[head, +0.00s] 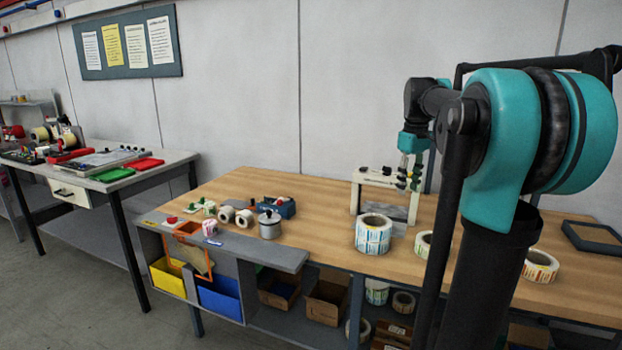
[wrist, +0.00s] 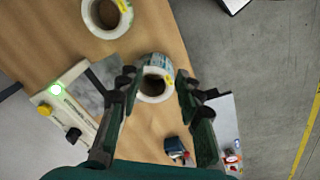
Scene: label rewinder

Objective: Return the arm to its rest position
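My gripper (head: 408,172) is raised above the wooden workbench (head: 330,200), in front of the white label rewinder frame (head: 412,212) in the head view. In the wrist view my gripper (wrist: 157,82) has its two dark green fingers spread apart, with nothing visibly held. A label roll (head: 373,234) stands on the bench; in the wrist view a roll (wrist: 152,88) shows beyond and between the fingertips, apparently below them. The rewinder (wrist: 72,115) with a lit green lamp is at the left of the wrist view. My teal and black arm fills the right of the head view.
More label rolls (head: 541,266) lie to the right on the bench, partly behind my arm. A metal pot (head: 269,225), small rolls and a blue box (head: 279,207) stand at the left end. A dark tray (head: 594,238) lies far right. A second table (head: 105,180) stands left.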

